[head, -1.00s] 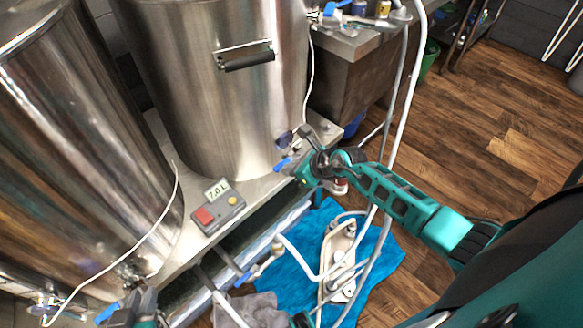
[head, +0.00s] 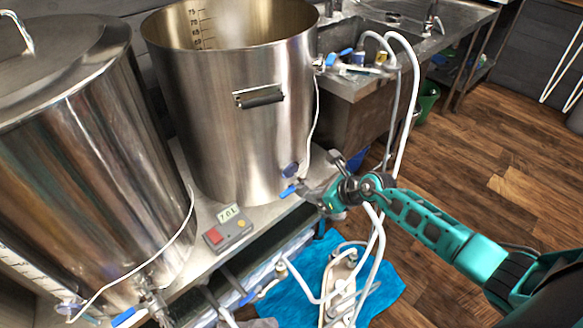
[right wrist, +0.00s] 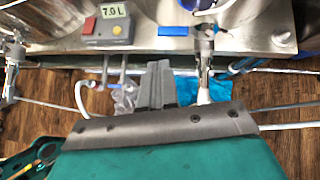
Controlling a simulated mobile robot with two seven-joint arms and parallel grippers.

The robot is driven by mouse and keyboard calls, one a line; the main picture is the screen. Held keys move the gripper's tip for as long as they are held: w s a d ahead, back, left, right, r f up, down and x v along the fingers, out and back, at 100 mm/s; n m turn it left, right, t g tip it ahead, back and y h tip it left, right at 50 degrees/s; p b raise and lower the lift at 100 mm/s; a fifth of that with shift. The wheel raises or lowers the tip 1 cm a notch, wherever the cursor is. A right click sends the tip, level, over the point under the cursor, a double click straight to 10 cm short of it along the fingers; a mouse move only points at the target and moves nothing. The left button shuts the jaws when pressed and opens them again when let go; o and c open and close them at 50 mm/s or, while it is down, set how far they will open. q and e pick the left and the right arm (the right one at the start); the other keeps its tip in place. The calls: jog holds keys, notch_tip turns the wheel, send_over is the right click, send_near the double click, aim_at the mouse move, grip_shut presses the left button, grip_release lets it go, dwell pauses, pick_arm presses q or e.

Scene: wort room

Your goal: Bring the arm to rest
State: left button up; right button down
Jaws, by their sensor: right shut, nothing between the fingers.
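My right arm comes in from the right in the head view. Its gripper (head: 322,196) is in front of the right kettle's outlet, partly hidden by my wrist. In the right wrist view the gripper's grey fingers (right wrist: 157,72) are together, with nothing between them. They are below the stand's front edge, left of the valve (right wrist: 205,42) in that picture. My left gripper does not show clearly; a teal and black part of mine (right wrist: 32,158) is at the lower left of the wrist view.
The open right kettle (head: 245,130) and the left kettle (head: 90,150) stand on a metal stand. A control box (head: 228,234) reading 7.0 L sits between them. White hoses (head: 378,240) hang by my wrist. A pump (head: 340,285) is on a blue cloth (head: 385,290). Wooden floor on the right is free.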

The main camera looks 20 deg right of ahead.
jog(key=s+a+r+m+t+y, duration=0.3)
jog(key=s+a+r+m+t, duration=0.2)
jog(key=a+m, duration=0.65)
jog(key=s+d+f+m+g+h, duration=0.1)
jog(key=s+m, duration=0.6)
jog(key=m, duration=0.7)
jog(key=s+d+f+m+g+h, duration=0.1)
jog(key=s+f+m+h, duration=0.2)
jog(key=s+m, duration=0.4)
jog(key=m+h, duration=0.1)
jog(key=m, duration=0.6)
jog(key=shift+f+h, duration=0.3)
jog(key=shift+h, duration=0.1)
jog(key=shift+d, duration=0.1)
